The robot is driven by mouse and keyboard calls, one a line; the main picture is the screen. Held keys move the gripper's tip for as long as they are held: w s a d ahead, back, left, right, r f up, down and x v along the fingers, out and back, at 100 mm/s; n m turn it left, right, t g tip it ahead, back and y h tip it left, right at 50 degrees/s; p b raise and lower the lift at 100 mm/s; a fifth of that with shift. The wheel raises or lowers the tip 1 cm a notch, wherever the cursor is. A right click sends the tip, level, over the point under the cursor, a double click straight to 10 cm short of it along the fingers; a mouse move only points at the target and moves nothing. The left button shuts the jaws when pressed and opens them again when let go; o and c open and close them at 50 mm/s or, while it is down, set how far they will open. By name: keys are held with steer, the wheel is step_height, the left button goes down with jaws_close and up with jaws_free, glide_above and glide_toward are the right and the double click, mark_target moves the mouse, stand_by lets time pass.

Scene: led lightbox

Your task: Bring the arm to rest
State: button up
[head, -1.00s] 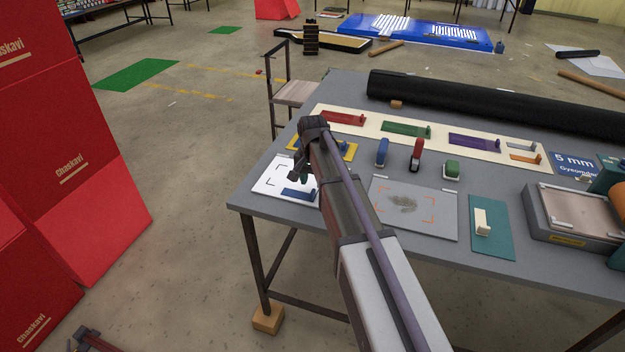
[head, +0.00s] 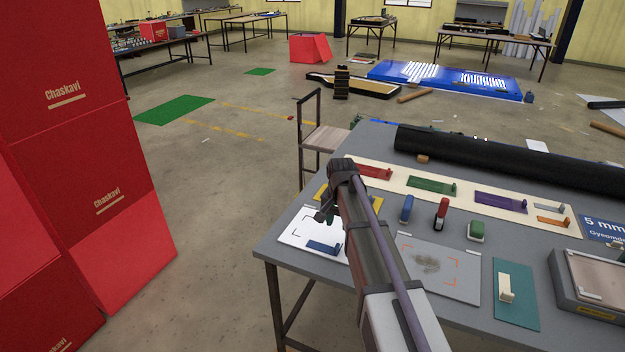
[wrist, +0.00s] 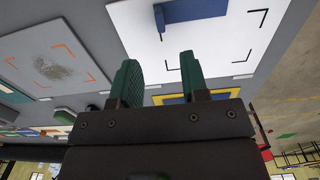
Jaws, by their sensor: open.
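My gripper shows in the wrist view (wrist: 160,80) with its two green fingers apart and nothing between them. In the head view my gripper (head: 325,208) hangs at the end of my arm, above the left part of the grey table (head: 375,310). It is over or close to a white board (head: 300,228) with black corner marks and a blue piece (head: 322,247) on it. The wrist view shows the white board (wrist: 235,50) and the blue piece (wrist: 195,10) beyond the fingertips.
A grey board with orange corner marks (head: 455,280) and a teal mat (head: 515,310) lie on the table. Small blue (head: 406,208), red (head: 441,212) and green (head: 476,230) items stand behind them. A long black roll (head: 500,160) lies at the back. Red boxes (head: 75,170) stand left.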

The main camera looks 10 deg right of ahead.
steer(key=s+a+n, duration=0.2)
steer(key=s+n, duration=0.1)
steer(key=s, duration=0.9)
steer(key=s+a+n, duration=0.3)
steer(key=s+n, duration=0.1)
steer(key=s, duration=0.8)
steer(key=shift+s, duration=0.2)
